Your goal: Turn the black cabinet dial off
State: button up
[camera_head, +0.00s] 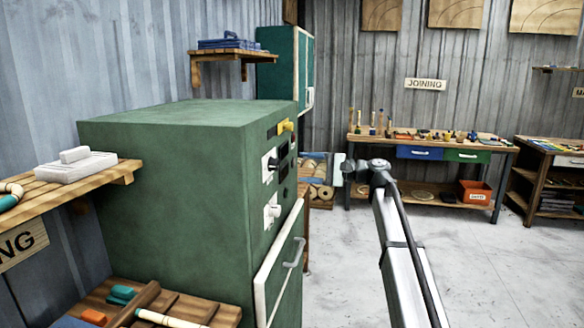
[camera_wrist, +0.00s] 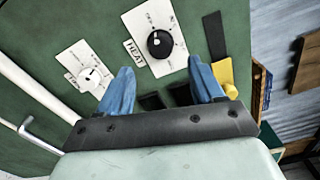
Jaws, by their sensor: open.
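The black dial (camera_wrist: 160,43) sits on a white plate with the word HEAT beside it, on the front of the green cabinet (camera_head: 170,150). It also shows in the head view (camera_head: 271,164), seen from the side. In the wrist view its white pointer mark is visible, but the plate's markings are too small to read. My gripper (camera_wrist: 163,82) has two blue fingers spread apart and empty. The dial lies beyond the fingertips, roughly between them, with no contact visible. In the head view my arm's end (camera_head: 345,167) is to the right of the cabinet front.
A white dial (camera_wrist: 90,76) on its own plate is beside the black dial, lower on the cabinet in the head view. A yellow part (camera_head: 286,127) sticks out above. The cabinet door has a handle (camera_head: 295,254). A workbench (camera_head: 480,148) stands at the back; open floor lies right.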

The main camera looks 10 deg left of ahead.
jog(key=shift+d, duration=2.5)
